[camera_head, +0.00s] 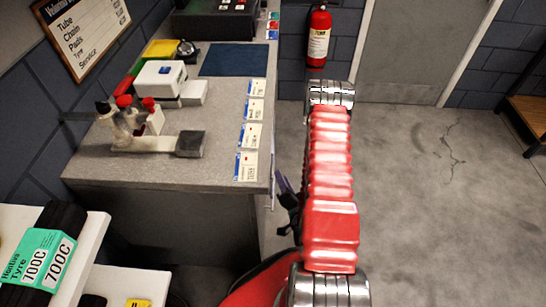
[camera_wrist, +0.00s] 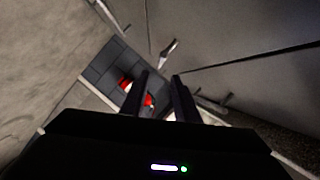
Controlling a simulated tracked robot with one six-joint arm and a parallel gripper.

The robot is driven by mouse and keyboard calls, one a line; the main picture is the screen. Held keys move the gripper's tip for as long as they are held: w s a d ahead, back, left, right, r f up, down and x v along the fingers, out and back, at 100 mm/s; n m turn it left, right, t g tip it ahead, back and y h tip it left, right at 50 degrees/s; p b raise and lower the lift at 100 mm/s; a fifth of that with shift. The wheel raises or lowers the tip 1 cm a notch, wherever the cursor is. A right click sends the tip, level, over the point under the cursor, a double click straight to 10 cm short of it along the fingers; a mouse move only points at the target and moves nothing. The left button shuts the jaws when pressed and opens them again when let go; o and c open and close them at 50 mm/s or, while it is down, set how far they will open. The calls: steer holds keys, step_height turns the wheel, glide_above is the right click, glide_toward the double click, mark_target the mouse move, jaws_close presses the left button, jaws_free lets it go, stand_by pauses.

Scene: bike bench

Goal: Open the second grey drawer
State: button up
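In the wrist view, grey drawer fronts (camera_wrist: 235,32) fill the upper right, split by a dark slanting seam. A metal handle (camera_wrist: 168,48) stands out from them just beyond the fingertips, and another bar handle (camera_wrist: 213,104) lies right of the fingers. Which drawer is the second cannot be told. My gripper (camera_wrist: 161,76) is open, with an empty gap between its two dark fingers; they are apart from the nearest handle. In the head view, my gripper (camera_head: 284,190) is mostly hidden behind my red arm, beside the bench's front edge. The drawer fronts are hidden there.
The grey bench (camera_head: 215,170) carries price cards, a blue mat (camera_head: 235,59) and tools. A fire extinguisher (camera_head: 318,36) hangs on the back wall. A shelf with a tyre box (camera_head: 38,258) is at lower left. The floor (camera_head: 430,210) to the right is clear.

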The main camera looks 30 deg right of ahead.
mark_target(273, 157)
steer(key=x, duration=1.3)
steer(key=shift+w+d+f, duration=0.1)
steer(key=shift+w+d, duration=0.05)
steer(key=shift+w, duration=0.15)
steer(key=shift+c, duration=0.5)
steer(key=c, duration=0.6)
jaws_close()
steer(key=shift+d, duration=0.1)
